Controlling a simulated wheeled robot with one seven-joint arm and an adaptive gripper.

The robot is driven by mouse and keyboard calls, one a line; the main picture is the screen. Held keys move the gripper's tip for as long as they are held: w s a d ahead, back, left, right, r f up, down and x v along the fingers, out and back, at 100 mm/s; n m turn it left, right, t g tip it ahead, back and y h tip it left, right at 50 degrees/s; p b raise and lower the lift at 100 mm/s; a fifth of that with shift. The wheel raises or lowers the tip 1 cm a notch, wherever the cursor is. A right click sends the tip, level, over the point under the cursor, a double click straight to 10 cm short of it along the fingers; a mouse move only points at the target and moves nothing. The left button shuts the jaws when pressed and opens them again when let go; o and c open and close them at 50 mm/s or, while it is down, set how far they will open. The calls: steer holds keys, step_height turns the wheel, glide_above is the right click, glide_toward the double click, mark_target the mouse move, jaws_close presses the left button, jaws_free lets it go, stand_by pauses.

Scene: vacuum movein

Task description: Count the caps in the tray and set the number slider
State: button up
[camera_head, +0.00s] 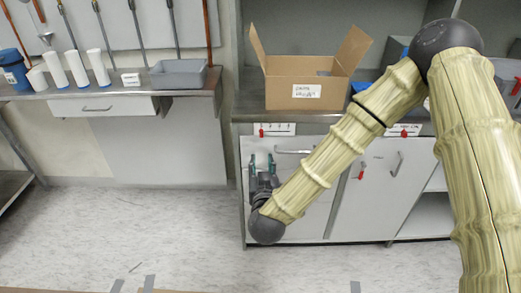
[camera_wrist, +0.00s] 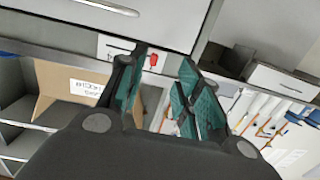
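A grey tray (camera_head: 178,76) stands on the left bench in the head view. Its inside is too small to make out, and I see no caps. A white number strip with a red slider (camera_head: 262,131) is on the right counter's front edge, below the cardboard box. The red slider is near the strip's left end. A similar strip with a red marker (camera_head: 404,133) is further right. My gripper (camera_head: 262,160) is in front of the cabinet, below the first strip, fingers up. It is open and empty. In the wrist view a red piece (camera_wrist: 153,60) shows near the fingertips (camera_wrist: 163,57).
An open cardboard box (camera_head: 292,92) with a label stands on the right counter. White cylinders (camera_head: 78,68) and a blue container (camera_head: 13,70) are on the left bench. Cabinet doors with handles (camera_head: 397,164) are behind my arm.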

mark_target(261, 134)
steer(key=shift+t+h, duration=0.4)
steer(key=shift+t, duration=0.1)
steer(key=w, duration=0.4)
steer(key=w+r, duration=0.1)
steer(key=w, duration=0.3)
steer(key=w+r+b, duration=0.1)
steer(key=w, duration=0.2)
steer(key=shift+w+a+r, duration=0.1)
steer(key=shift+w, duration=0.3)
jaws_close()
